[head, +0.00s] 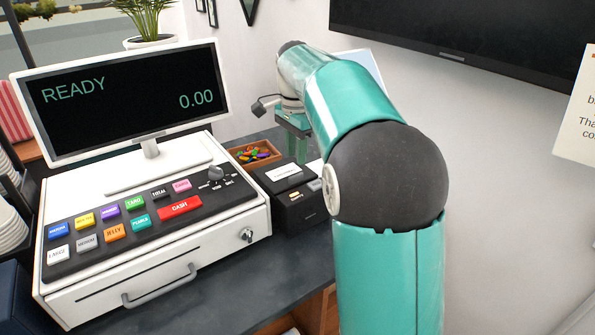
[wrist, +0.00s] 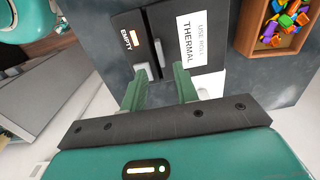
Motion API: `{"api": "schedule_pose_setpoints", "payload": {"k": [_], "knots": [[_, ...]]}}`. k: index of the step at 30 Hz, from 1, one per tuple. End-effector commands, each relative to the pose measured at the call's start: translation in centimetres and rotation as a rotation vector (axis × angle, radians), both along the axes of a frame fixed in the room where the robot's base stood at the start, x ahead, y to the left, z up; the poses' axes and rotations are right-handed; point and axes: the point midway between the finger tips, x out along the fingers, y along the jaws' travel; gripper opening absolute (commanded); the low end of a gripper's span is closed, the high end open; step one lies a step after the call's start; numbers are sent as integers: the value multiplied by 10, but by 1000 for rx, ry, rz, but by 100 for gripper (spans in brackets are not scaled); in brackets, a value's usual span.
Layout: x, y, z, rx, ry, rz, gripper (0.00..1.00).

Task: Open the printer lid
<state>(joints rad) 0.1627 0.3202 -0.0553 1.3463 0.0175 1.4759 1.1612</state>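The printer is a small dark box (head: 290,190) right of the cash register in the head view, with its lid down. In the wrist view, the lid (wrist: 187,22) bears a white label reading "USE ROLL THERMAL". Beside it is a dark panel (wrist: 128,24) with an orange light marked "EMPTY". Small pale grey pieces (wrist: 158,52) show by the printer's near edge. My gripper (wrist: 160,80) is open, with two green fingers apart and nothing visible between them. Its fingertips are close to the printer's near edge; contact cannot be told.
The white cash register (head: 150,270) with its "READY" screen (head: 125,100) stands left of the printer. A wooden tray (head: 237,154) of colourful small pieces sits behind the printer. A wall and a dark screen (head: 470,40) lie to the right.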

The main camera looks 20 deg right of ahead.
Motion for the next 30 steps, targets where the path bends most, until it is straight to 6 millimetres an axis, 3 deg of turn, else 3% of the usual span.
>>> {"api": "schedule_pose_setpoints", "payload": {"k": [3, 9, 21, 22, 26, 30], "knots": [[0, 0, -25, 1, 3, 1, 30], [1, -2, -55, 1, 1, 0, 30], [2, -3, -66, 0, -1, 0, 30], [2, -3, -66, 0, -1, 0, 28], [2, -3, -66, 0, -1, 0, 2], [2, -3, -66, 0, -1, 0, 0]]}}
